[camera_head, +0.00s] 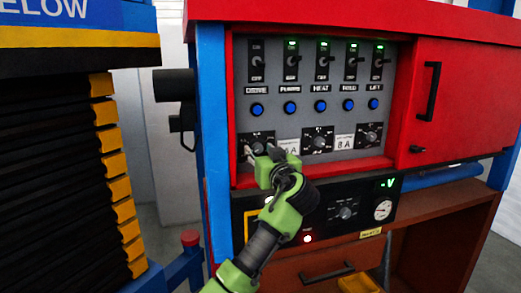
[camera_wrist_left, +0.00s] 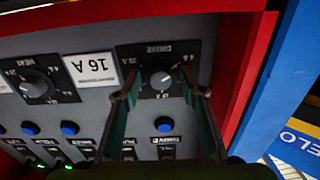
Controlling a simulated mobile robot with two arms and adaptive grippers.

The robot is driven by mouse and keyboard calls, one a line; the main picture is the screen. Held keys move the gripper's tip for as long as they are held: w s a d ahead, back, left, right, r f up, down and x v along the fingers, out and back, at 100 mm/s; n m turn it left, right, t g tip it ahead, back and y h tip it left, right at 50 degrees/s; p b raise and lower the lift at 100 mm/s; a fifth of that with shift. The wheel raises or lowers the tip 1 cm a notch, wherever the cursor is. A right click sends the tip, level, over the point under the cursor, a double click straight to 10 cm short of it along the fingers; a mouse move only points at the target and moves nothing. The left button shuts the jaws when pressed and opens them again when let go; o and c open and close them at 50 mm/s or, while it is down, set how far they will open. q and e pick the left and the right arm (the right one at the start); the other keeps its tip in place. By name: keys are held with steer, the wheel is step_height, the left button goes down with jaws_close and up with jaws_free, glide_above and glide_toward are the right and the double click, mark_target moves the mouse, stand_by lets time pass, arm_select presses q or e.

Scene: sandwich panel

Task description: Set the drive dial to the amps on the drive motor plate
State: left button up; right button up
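The drive dial (camera_wrist_left: 160,80) is a grey round knob on a black scale plate marked DRIVE; the wrist view shows it upside down. A white plate reading 16 A (camera_wrist_left: 90,68) is beside it; in the head view the plate (camera_head: 290,146) is partly hidden by my gripper. My left gripper (camera_head: 262,158) is at the drive dial, which it partly covers in the head view. In the wrist view its two dark fingers (camera_wrist_left: 158,90) are apart, one on each side of the knob. I cannot tell whether they touch it or the exact setting. My right gripper is out of view.
The grey panel has a row of switches (camera_head: 322,62), several blue buttons (camera_head: 290,106) and two more dials, heat (camera_head: 319,139) and one at right (camera_head: 368,135). A red rim (camera_head: 225,120) frames the panel. A black lower panel (camera_head: 345,212) lies under it.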

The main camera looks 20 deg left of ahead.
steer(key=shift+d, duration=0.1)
arm_select(q)
steer(key=c, duration=1)
jaws_close()
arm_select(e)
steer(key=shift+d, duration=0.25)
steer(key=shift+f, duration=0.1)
